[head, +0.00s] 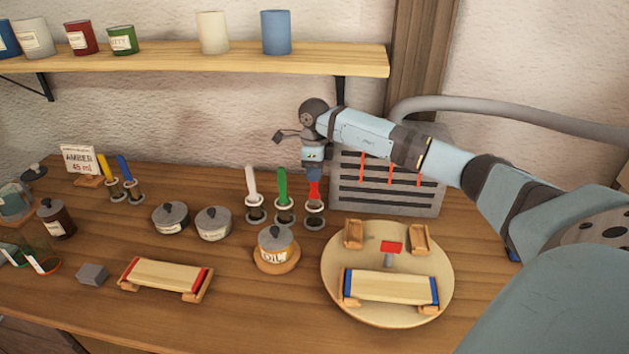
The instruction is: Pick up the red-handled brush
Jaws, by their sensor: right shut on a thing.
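The red-handled brush (314,192) stands upright in the rightmost of three small holders (314,222) at the middle of the bench. My right gripper (314,176) points down from above and is shut on the top of the red handle. Only the lower part of the handle shows below the jaws. The bristle end is hidden in the holder. My left gripper is out of view.
A white-handled brush (251,180) and a green-handled brush (282,188) stand just left. A slotted grey panel (385,200) is close behind on the right. A round board (330,275) and the oil pot (277,252) lie in front.

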